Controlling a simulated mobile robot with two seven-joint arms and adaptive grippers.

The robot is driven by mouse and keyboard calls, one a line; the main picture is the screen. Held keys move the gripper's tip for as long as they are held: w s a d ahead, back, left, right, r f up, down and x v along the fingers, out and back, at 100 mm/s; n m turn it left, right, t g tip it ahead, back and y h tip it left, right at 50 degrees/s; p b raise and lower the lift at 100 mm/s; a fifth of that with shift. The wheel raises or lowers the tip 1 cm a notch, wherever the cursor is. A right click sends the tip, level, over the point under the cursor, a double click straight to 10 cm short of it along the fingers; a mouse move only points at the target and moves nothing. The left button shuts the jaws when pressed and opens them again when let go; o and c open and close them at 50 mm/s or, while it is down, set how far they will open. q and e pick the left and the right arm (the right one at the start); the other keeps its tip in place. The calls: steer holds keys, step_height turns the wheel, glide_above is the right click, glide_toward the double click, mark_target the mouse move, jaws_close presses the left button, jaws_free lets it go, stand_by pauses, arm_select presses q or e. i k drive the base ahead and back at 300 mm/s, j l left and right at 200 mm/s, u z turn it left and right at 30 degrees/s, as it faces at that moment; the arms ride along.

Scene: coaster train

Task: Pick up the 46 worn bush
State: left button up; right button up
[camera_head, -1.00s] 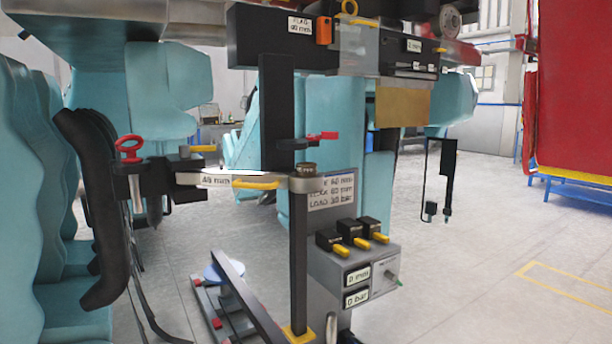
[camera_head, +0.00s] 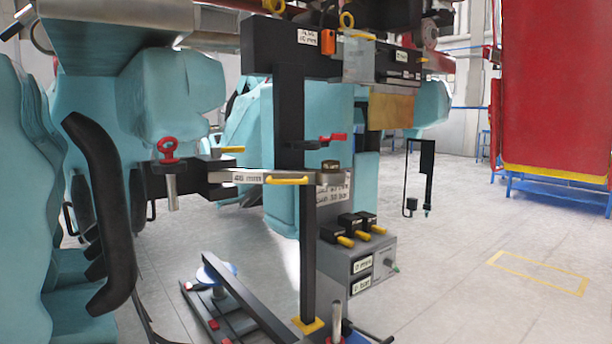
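Neither of my grippers can be made out in the view.
A grey control box (camera_head: 350,255) with several yellow-tipped levers stands below the arm. A slanted black rail (camera_head: 248,300) and a blue disc (camera_head: 215,272) lie low at left. Teal coaster seats fill the left. Open floor (camera_head: 450,250) lies to the right, before a red panel (camera_head: 555,90).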

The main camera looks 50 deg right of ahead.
mark_target(327, 166)
steer(key=j+z, duration=0.8)
